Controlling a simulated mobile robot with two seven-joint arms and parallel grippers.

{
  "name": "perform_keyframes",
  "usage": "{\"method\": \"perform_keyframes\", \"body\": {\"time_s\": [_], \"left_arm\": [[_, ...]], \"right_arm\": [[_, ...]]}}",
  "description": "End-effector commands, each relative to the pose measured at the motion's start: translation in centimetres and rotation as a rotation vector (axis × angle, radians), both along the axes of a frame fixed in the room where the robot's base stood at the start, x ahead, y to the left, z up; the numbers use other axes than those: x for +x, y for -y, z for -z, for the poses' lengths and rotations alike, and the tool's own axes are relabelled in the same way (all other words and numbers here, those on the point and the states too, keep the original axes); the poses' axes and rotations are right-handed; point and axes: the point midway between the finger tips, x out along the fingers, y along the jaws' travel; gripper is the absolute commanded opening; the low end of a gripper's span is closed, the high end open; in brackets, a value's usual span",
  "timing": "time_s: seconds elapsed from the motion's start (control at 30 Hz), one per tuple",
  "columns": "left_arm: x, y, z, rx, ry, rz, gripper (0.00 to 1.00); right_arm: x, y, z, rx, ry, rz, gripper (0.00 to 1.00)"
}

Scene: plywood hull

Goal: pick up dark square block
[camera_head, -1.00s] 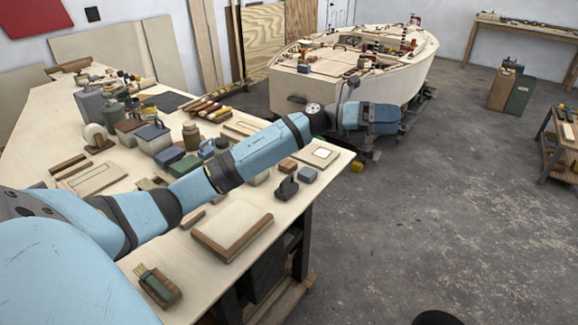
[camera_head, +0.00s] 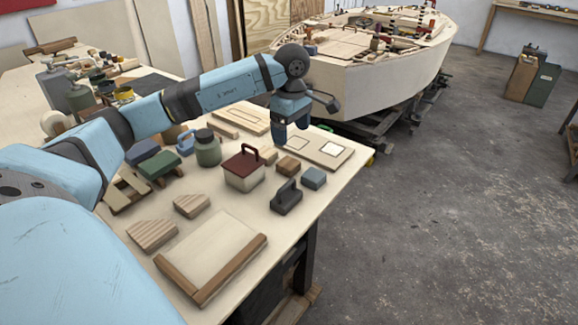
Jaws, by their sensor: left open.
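No block is plainly marked as the dark square one. A blue-grey cube-like block (camera_head: 314,178) and a brown wooden block (camera_head: 288,166) lie close together near the table's right edge. A dark block with a raised handle (camera_head: 287,198) stands just in front of them. My left gripper (camera_head: 290,132) points down over the far right part of the table, open. In the picture it is above and behind these blocks, apart from them. Its fingertips are small, and their height over the table is hard to tell. My right gripper is out of view.
The boat hull (camera_head: 390,85) stands behind. Open floor lies right.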

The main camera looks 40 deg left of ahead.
Motion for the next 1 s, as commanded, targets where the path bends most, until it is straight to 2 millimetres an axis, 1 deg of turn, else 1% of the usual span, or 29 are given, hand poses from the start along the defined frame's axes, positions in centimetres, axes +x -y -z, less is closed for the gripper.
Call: {"method": "perform_keyframes", "body": {"time_s": [0.03,0.1,0.23,0.3,0.47,0.53,0.7,0.8,0.9,1.0], "left_arm": [[0.0,0.0,1.3,-0.001,-0.004,0.0,0.83],[0.0,0.0,2.7,-0.002,-0.004,0.0,0.83],[0.0,0.0,4.7,-0.003,-0.002,0.0,0.83],[0.0,0.0,5.3,-0.004,-0.002,0.0,0.83],[0.0,0.0,6.0,-0.004,0.0,-0.001,0.83],[0.0,-0.2,6.6,-0.004,-0.001,-0.002,0.83],[-0.2,-0.8,9.0,-0.005,-0.003,-0.002,0.83],[-0.1,-0.7,10.4,-0.006,0.0,0.0,0.83],[-0.1,-0.8,10.9,-0.006,0.001,0.0,0.83],[-0.1,-0.8,10.9,-0.006,0.001,0.0,0.83]], "right_arm": [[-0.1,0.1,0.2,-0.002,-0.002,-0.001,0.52],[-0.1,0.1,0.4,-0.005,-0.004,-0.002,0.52],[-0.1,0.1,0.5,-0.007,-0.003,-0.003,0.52],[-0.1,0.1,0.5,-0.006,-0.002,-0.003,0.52],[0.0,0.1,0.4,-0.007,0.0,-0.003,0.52],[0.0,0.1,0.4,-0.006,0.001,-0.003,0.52],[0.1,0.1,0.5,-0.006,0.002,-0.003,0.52],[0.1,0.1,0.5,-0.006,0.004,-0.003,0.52],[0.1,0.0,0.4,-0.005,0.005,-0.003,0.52],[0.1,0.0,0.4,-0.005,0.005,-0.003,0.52]]}}
